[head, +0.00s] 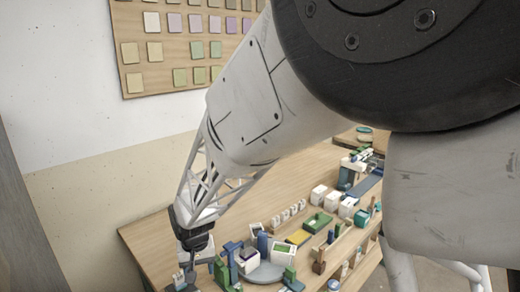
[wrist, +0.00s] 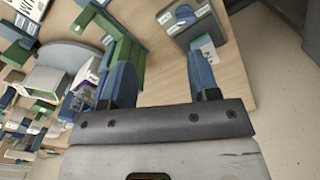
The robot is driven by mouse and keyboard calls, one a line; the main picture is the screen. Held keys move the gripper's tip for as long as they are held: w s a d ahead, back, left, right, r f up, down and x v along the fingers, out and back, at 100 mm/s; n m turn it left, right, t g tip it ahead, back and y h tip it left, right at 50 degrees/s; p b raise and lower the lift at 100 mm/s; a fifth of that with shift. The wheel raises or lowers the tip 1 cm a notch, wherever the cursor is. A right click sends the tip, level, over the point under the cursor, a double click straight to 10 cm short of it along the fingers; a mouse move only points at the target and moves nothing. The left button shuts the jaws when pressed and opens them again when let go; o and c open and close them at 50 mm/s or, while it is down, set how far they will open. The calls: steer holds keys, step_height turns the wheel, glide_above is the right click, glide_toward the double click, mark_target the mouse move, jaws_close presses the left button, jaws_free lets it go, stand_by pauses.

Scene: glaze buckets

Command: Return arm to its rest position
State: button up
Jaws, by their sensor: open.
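My gripper (head: 188,262) is low at the left end of the wooden table (head: 150,232) in the head view. In the wrist view my gripper (wrist: 163,78) shows two blue fingers spread apart, with bare wood between them and nothing held. A green angular piece (wrist: 122,42) lies by the left finger. A grey-green block with a white label (wrist: 182,18) sits just beyond the right finger; I cannot tell if they touch. My arm reaches down across the head view and hides part of the table.
Several small blue, green and white items crowd the table, among them a round grey base (head: 264,273) right of my gripper. A board of coloured tiles (head: 165,50) hangs on the wall. The wrist view shows pale floor (wrist: 268,70) past the table edge.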

steer(key=s+d+r+m+t, duration=0.1)
steer(key=s+d+r, duration=0.2)
steer(key=d+r, duration=0.6)
steer(key=s+d+r+m, duration=0.1)
steer(key=s+d+r, duration=0.3)
steer(key=d, duration=0.9)
steer(key=s+d+r+m, duration=0.1)
steer(key=s+d+r, duration=0.1)
steer(key=s+d, duration=0.5)
steer(key=s+d+r+t, duration=0.1)
steer(key=s+d+r, duration=0.2)
steer(key=s+d, duration=0.4)
steer(key=shift+s+d+m, duration=0.2)
steer(key=shift+s+m, duration=0.2)
steer(key=shift+s, duration=0.45)
steer(key=shift+c, duration=0.4)
